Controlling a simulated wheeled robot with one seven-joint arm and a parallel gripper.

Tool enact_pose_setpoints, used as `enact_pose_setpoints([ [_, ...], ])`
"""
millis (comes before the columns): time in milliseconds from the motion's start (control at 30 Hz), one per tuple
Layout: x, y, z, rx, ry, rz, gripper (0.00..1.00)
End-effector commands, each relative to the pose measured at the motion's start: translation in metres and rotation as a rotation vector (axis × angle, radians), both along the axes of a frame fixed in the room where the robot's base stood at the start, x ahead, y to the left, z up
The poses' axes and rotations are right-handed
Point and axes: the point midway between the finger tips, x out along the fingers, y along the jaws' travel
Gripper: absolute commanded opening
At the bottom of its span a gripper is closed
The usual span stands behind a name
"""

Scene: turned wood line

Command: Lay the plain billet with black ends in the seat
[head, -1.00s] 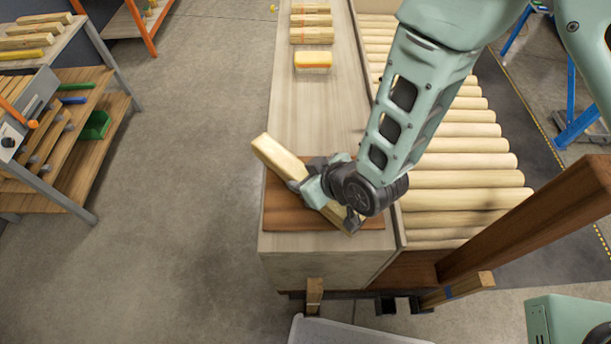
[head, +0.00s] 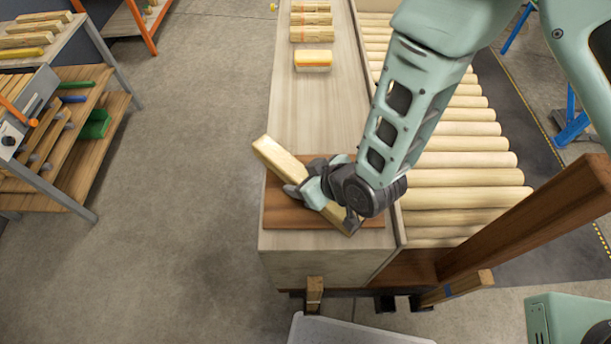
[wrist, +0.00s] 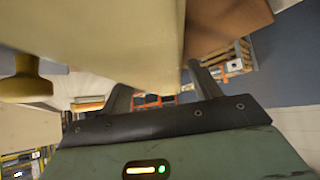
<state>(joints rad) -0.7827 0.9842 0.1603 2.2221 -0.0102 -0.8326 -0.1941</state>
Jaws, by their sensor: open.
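A long pale wooden billet (head: 277,158) lies slantwise over a dark brown board (head: 278,210) at the near end of the bench. Its upper-left end sticks out past the board's edge. Black on its ends cannot be made out. My gripper (head: 323,194) is at the middle and lower right of the billet, jaws open, and hides part of it. In the wrist view the billet (wrist: 100,30) fills the top, close to my gripper's fingers (wrist: 163,92). Whether they touch it is unclear. A seat in the board is not clearly visible, being covered by billet and gripper.
Several billets, the nearest with an orange stripe (head: 313,60), lie farther up the bench (head: 310,110). A roller conveyor (head: 460,175) runs along the right, with a brown wooden beam (head: 530,220) at its near end. A shelf (head: 60,150) stands left across open floor.

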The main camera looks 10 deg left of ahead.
Motion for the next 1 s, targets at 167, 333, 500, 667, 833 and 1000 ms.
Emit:
enact_pose_setpoints([
  [167,-0.01,-0.016,0.019,0.001,-0.002,0.0,0.62],
  [333,-0.023,-0.038,0.044,0.002,-0.002,-0.001,0.62],
  [500,-0.034,-0.055,0.065,0.002,-0.002,-0.001,0.62],
  [667,-0.042,-0.068,0.082,0.0,0.001,-0.001,0.62],
  [833,-0.044,-0.072,0.085,-0.001,0.001,0.0,0.62],
  [1000,-0.044,-0.072,0.086,-0.002,0.002,-0.002,0.62],
])
